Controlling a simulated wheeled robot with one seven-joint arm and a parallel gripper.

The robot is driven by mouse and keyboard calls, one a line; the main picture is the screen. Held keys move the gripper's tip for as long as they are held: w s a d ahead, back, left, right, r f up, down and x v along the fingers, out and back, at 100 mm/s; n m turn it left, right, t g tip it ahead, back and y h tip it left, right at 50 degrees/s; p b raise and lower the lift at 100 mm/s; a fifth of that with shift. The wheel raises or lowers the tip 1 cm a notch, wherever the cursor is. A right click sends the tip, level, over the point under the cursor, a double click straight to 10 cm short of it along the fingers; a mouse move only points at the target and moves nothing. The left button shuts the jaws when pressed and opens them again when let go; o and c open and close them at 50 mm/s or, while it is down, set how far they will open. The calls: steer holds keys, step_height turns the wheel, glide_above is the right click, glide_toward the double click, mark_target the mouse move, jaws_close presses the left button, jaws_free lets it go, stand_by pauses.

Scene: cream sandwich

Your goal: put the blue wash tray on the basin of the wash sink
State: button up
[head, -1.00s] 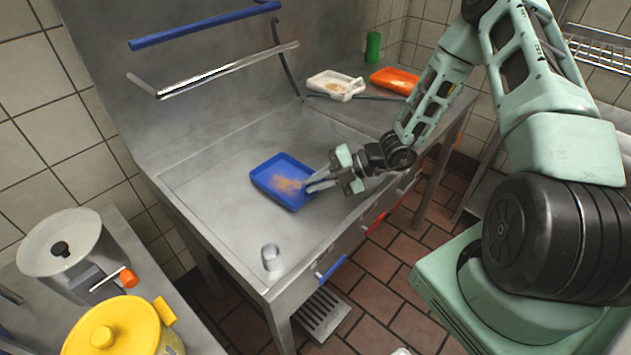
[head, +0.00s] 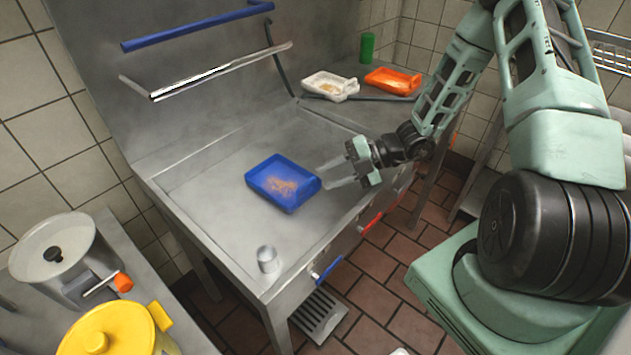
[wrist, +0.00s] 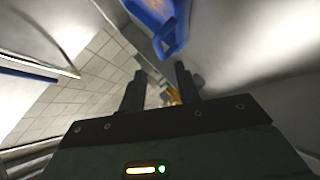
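The blue wash tray (head: 284,184) lies on the basin of the wash sink (head: 215,215), with an orange-brown residue inside it. It also shows at the top of the wrist view (wrist: 160,20), where its handle end points towards my fingers. My gripper (head: 330,176) is just right of the tray, above the basin's right part. Its two fingers are apart with a gap between them in the wrist view (wrist: 160,85), and nothing is held. The gripper is clear of the tray in the wrist view.
A white tray (head: 331,85) and an orange tray (head: 393,80) sit on the counter behind the basin, near a green cylinder (head: 367,47). A metal cup (head: 267,259) stands at the basin's front corner. A yellow pot (head: 110,335) and a steel pot (head: 55,250) are at left.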

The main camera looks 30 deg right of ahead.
steer(key=v, duration=0.6)
steer(key=s+a+r+n+g+h, duration=0.1)
steer(key=s+a+r+n+g, duration=0.15)
steer(key=a+n, duration=0.4)
steer(key=s+a+r+n+g, duration=0.25)
steer(key=a+n+g, duration=0.2)
steer(key=n, duration=0.35)
steer(key=s+a+r+m+h, duration=0.5)
steer(key=s+m, duration=0.3)
steer(key=m, duration=0.8)
steer(key=s+a+r+m+t+h, duration=0.1)
steer(key=s+a+r+m+h, duration=0.4)
steer(key=m, duration=1.2)
steer(key=s+a, duration=0.3)
steer(key=shift+r+t, duration=0.2)
steer(key=shift+t, duration=0.1)
steer(key=shift+o, duration=0.5)
